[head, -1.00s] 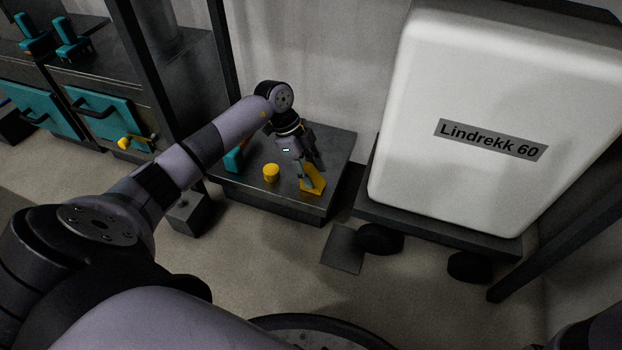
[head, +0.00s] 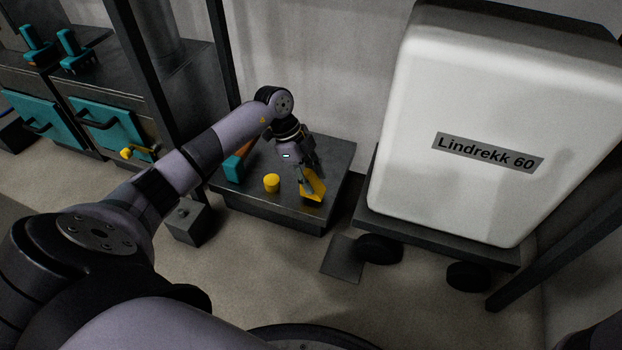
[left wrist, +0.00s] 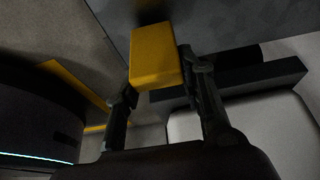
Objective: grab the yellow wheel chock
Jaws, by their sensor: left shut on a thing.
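The yellow wheel chock (head: 313,187) is at the right part of the low dark platform (head: 330,160) in the head view. My left gripper (head: 309,176) reaches down from above and is shut on it. In the left wrist view the chock (left wrist: 156,55) sits between the two fingertips of the left gripper (left wrist: 155,83), a finger on each side. The chock looks tilted and seems a little above the platform; the gap under it is hard to make out. My right gripper is not in view.
A yellow cylinder (head: 271,183) stands on the platform left of the chock, with a teal object (head: 233,168) farther left. A white tank marked Lindrekk 60 (head: 480,100) stands on a wheeled cart to the right. A dark post (head: 222,50) rises behind the platform.

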